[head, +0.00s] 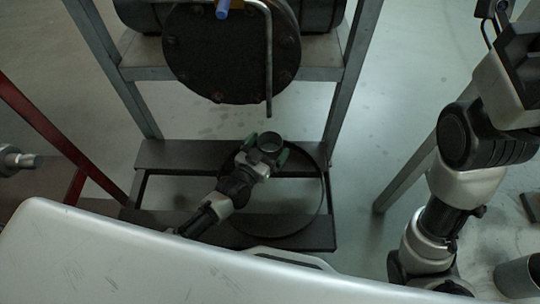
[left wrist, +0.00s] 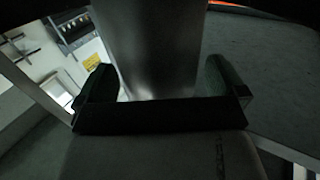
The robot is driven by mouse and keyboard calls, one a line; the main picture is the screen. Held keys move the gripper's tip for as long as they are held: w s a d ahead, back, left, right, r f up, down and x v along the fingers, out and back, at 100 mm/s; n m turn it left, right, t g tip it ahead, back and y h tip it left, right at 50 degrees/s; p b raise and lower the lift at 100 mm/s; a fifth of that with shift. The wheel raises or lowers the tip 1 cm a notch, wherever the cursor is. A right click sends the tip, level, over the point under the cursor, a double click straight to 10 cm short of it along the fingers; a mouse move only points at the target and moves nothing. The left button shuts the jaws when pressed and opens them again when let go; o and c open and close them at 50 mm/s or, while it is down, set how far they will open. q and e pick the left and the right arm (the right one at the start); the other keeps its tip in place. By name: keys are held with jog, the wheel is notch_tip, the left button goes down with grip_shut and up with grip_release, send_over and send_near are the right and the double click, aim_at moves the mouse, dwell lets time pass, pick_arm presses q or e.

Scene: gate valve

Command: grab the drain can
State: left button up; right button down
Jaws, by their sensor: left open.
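The drain can appears to be the grey, open-topped metal cylinder (head: 270,142) low inside the steel stand, below the dark round flange. In the left wrist view its smooth grey wall (left wrist: 150,45) fills the upper middle. My left gripper (head: 266,149) is open, with its green-padded fingers on either side of the can. The can's lower part is hidden by the gripper. My right arm shows at the right, but its gripper is not clearly visible.
The dark flange (head: 232,55) and a bent grey rod (head: 268,65) hang above the can. Steel legs (head: 352,70) frame the space. A thin dark hoop (head: 322,200) lies around the base. Another grey cylinder (head: 518,277) stands at bottom right.

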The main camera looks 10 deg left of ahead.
pick_arm(q)
jog(key=shift+w+d, duration=0.25)
jog(key=shift+w, duration=0.4)
jog(key=shift+r, duration=0.1)
jog(key=c, duration=1.2)
jog(key=shift+c, duration=0.2)
jog(key=shift+r, duration=0.1)
